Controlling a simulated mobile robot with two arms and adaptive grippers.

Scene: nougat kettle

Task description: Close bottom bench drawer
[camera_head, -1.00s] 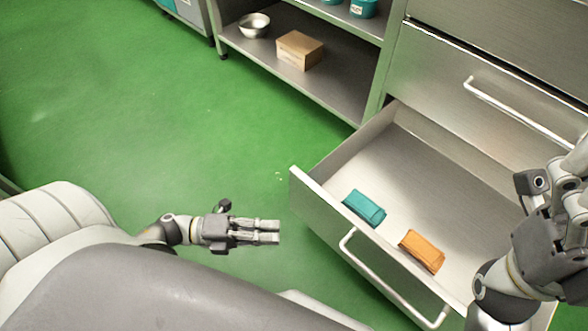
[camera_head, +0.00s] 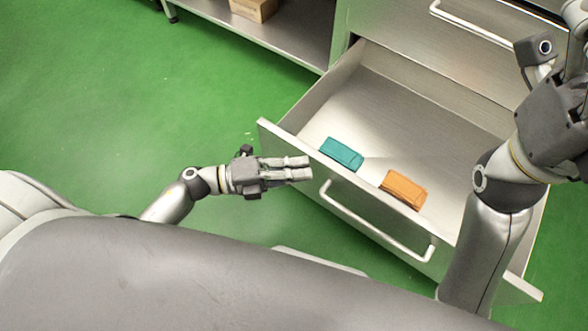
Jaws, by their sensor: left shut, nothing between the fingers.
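The bottom bench drawer (camera_head: 375,206) is pulled well out, its front panel facing me. Its bar handle (camera_head: 374,228) runs along the front. A teal packet (camera_head: 341,153) and an orange packet (camera_head: 403,189) lie inside near the front panel. My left gripper (camera_head: 311,168) is shut and empty, its fingertips pointing right at the left part of the drawer front, just left of the handle. I cannot tell whether they touch the panel. My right gripper (camera_head: 571,58) is raised above the drawer's right side, cut off by the picture edge; its fingers are unclear.
A shut upper drawer with its own handle (camera_head: 478,22) is above the open one. A metal shelf (camera_head: 300,38) with a cardboard box (camera_head: 253,9) stands to the left of the drawers. The green floor (camera_head: 130,110) is clear on the left.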

